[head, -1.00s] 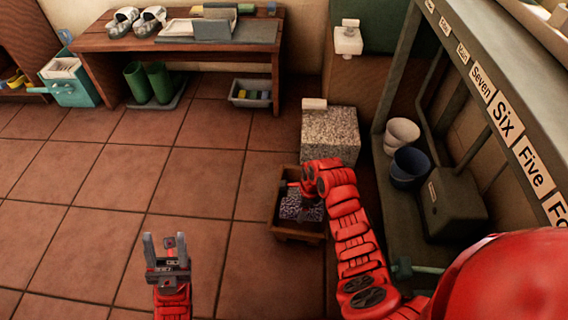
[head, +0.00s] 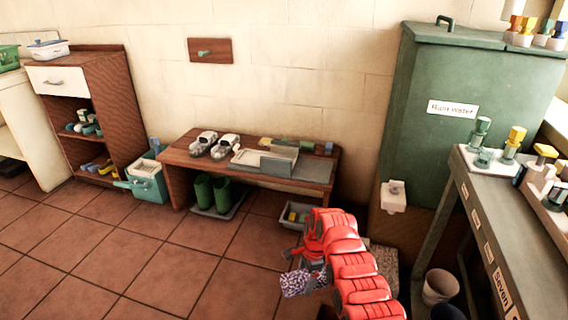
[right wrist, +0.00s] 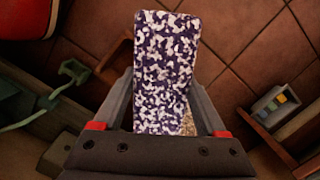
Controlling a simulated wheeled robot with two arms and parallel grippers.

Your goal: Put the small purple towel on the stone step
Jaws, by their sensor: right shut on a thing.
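The small purple towel (head: 294,284), a white-speckled purple folded block, is held up in my right gripper (head: 318,274). In the right wrist view the towel (right wrist: 165,75) stands out between the two fingers of the right gripper (right wrist: 165,115), which are shut on it. The stone step (head: 386,262), a grey speckled block, is at the foot of the green tank, partly hidden behind my right arm. A bit of speckled stone shows beside the towel in the right wrist view. My left gripper is out of view.
A low wooden bench (head: 180,158) with shoes and trays stands by the wall, green boots (head: 212,194) under it. A grey bin (head: 291,216) is on the floor behind my right arm. A pale bucket (head: 438,287) stands right of the step. The tiled floor at left is clear.

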